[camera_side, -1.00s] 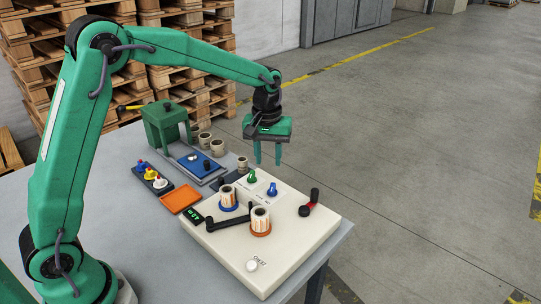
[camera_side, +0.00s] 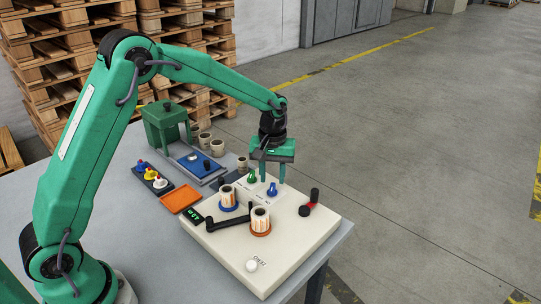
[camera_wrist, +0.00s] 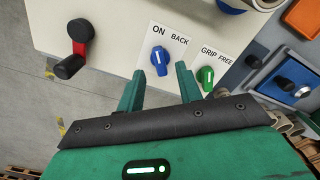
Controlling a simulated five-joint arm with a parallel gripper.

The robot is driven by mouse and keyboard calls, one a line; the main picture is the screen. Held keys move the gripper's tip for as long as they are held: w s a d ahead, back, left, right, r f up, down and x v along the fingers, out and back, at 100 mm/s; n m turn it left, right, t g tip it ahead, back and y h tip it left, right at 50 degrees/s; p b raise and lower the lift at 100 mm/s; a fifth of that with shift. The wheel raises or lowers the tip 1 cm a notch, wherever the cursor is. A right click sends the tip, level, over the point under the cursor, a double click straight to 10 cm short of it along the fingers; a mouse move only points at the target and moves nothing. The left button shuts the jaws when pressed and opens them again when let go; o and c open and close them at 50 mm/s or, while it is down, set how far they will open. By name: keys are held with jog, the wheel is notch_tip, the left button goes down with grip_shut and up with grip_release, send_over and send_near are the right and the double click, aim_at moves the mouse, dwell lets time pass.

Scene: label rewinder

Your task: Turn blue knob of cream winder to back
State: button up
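The cream winder (camera_side: 300,232) sits on the table, with a blue knob (camera_side: 272,189) and a green knob (camera_side: 252,177) on its far part. In the wrist view the blue knob (camera_wrist: 159,61) stands on a white label reading ON and BACK, its pointer nearer ON. The green knob (camera_wrist: 205,77) is beside it, on a label reading GRIP and FREE. My gripper (camera_side: 273,178) is open and empty, low over the two knobs. In the wrist view my gripper's fingers (camera_wrist: 158,82) are apart, with the blue knob just beyond the gap between them.
A red and black crank (camera_side: 309,203) is at the winder's right side. Two label rolls (camera_side: 260,220) and a black arm (camera_side: 228,220) stand on top. A green press (camera_side: 166,124), orange tray (camera_side: 181,198) and a dark box with coloured knobs (camera_side: 152,177) are to the left.

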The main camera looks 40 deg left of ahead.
aim_at(272, 187)
jog(key=shift+f, duration=1.6)
jog(key=shift+c, duration=0.2)
grip_shut()
